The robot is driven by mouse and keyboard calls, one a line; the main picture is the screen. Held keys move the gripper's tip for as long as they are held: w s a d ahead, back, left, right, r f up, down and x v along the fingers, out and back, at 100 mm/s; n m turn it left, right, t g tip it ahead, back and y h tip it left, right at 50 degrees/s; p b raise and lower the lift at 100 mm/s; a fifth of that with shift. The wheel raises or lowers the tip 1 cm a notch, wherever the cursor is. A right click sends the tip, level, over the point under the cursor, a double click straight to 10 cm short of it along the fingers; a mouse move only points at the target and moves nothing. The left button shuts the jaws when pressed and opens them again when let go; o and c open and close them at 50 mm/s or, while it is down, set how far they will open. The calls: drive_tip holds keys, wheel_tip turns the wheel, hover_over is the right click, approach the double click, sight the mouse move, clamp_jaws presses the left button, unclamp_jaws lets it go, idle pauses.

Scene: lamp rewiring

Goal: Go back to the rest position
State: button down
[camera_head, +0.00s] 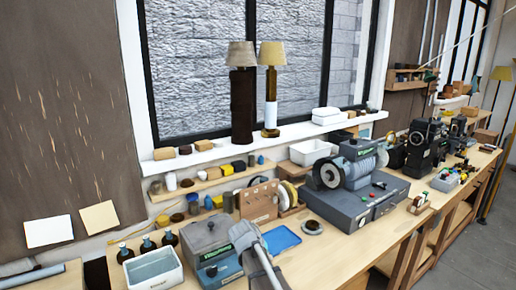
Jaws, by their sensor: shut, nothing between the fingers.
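No gripper fingers can be made out in the head view. A grey jointed part rises from the bottom edge, in front of the workbench (330,250), and may be a link of my arm. It overlaps a grey-blue machine with a green label (212,250). No held object shows.
A large grey grinding machine (345,205) stands mid-bench. A white bin (150,275), a blue tray (280,240) and a spool rack (262,205) stand nearby. Two lamps (241,100) (271,90) stand on the window sill. Free floor (485,245) lies at the right.

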drive_tip(key=s+d+g, duration=0.1)
drive_tip(key=s+d, duration=0.2)
drive_tip(key=s+d+f+y, duration=0.1)
drive_tip(key=s+d, duration=0.2)
drive_tip(key=s+d+f+g+y, duration=0.1)
drive_tip(key=s+d, duration=0.2)
drive_tip(key=s, duration=0.1)
drive_tip(key=shift+d+f+g, duration=0.1)
drive_tip(key=shift+d+g, duration=0.05)
drive_tip(key=shift+g, duration=0.15)
drive_tip(key=s+d+g+y, duration=0.1)
drive_tip(key=s+d+y, duration=0.2)
drive_tip(key=s, duration=0.6)
drive_tip(key=shift+s+d+f, duration=0.25)
drive_tip(key=shift+d+f, duration=0.15)
drive_tip(key=shift+d, duration=0.35)
idle(0.9)
